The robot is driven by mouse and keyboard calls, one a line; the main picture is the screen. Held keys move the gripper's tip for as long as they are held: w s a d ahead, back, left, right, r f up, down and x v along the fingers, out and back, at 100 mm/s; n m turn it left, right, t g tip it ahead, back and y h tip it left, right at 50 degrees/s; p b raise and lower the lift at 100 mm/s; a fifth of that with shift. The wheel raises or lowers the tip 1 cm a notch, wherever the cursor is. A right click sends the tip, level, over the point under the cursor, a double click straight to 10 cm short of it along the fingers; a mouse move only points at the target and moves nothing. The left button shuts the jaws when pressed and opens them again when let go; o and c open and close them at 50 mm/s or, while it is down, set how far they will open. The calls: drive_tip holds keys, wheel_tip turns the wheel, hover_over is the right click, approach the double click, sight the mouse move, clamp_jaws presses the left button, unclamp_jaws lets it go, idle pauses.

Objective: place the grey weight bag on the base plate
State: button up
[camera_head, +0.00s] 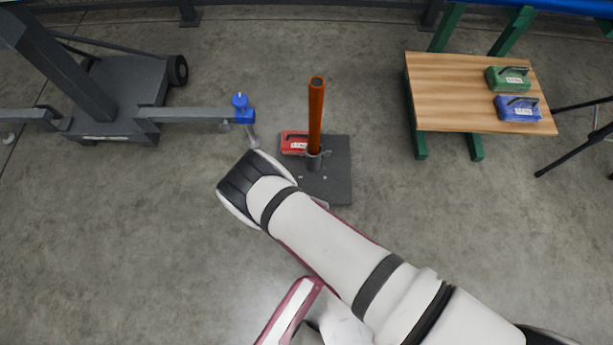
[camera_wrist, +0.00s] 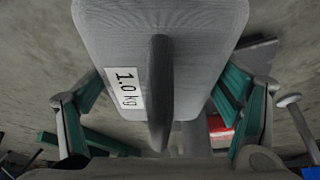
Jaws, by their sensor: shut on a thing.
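The grey weight bag (camera_wrist: 205,35), with a white "1.0 kg" label and a dark handle, fills the upper middle of the wrist view. My gripper (camera_wrist: 160,95) is shut on it, with a green-padded finger on each side. In the head view my wrist hides the bag and the fingers, at the left of the base plate. The dark square base plate (camera_head: 338,185) lies on the floor with an upright orange post (camera_head: 316,110) in a socket. A red weight bag (camera_head: 293,143) rests on its upper left part; a red patch also shows in the wrist view (camera_wrist: 218,124).
A blue-capped leg end (camera_head: 243,110) of the grey wheeled hoist (camera_head: 115,85) reaches close to the plate's left. A wooden bench (camera_head: 450,95) at the upper right bears a green bag (camera_head: 505,80) and a blue bag (camera_head: 515,110). Floor right of the plate is clear.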

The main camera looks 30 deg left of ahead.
drive_tip(key=w+a+b, duration=0.1)
drive_tip(key=w, duration=0.3)
drive_tip(key=w+b, duration=0.1)
drive_tip(key=w, duration=0.3)
drive_tip(key=w+a+f+b, duration=0.1)
drive_tip(key=w, duration=0.3)
drive_tip(key=shift+a+f, duration=0.1)
drive_tip(key=shift+a, duration=0.2)
drive_tip(key=shift+s+f+b, duration=0.15)
drive_tip(key=shift+f+b, duration=0.6)
drive_tip(key=shift+f, duration=0.95)
drive_tip(key=shift+f, duration=0.15)
drive_tip(key=o, duration=1.9)
drive_tip(key=shift+d, duration=0.1)
drive_tip(key=p+v, duration=0.5)
drive_tip(key=v, duration=0.7)
drive_tip(key=shift+s, duration=0.1)
